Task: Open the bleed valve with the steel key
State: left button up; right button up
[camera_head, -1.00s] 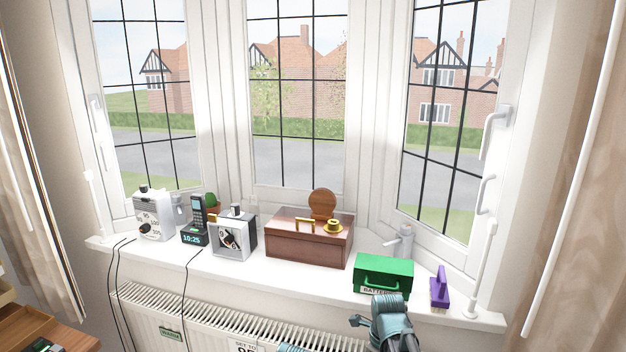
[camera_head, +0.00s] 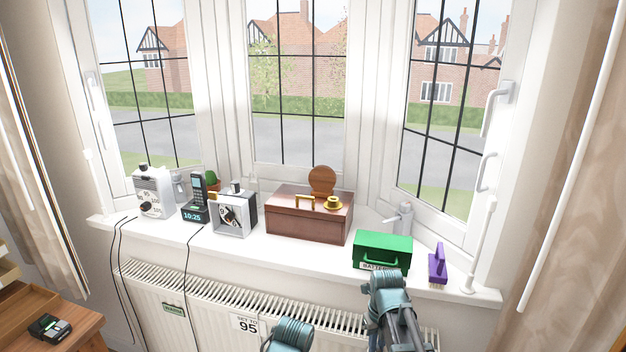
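I cannot make out the steel key or the bleed valve in this view. The white radiator (camera_head: 205,322) runs under the sill, with a small green label (camera_head: 173,310) and a white card (camera_head: 246,324) reading 95 on its front. My two teal arms show at the bottom edge, in front of the radiator. The right one rises to just below the green box, and the left one shows only as a rounded teal part. The fingers of neither gripper can be seen.
The white sill (camera_head: 300,254) holds a white dial device (camera_head: 153,193), a phone dock (camera_head: 195,212), a silver dial box (camera_head: 233,215), a brown chest (camera_head: 305,220), a green box (camera_head: 383,250) and a purple brush (camera_head: 437,265). A wooden table (camera_head: 75,335) stands lower left.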

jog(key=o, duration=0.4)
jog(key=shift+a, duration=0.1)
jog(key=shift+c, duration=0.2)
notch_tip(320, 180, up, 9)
jog(key=p, duration=0.9)
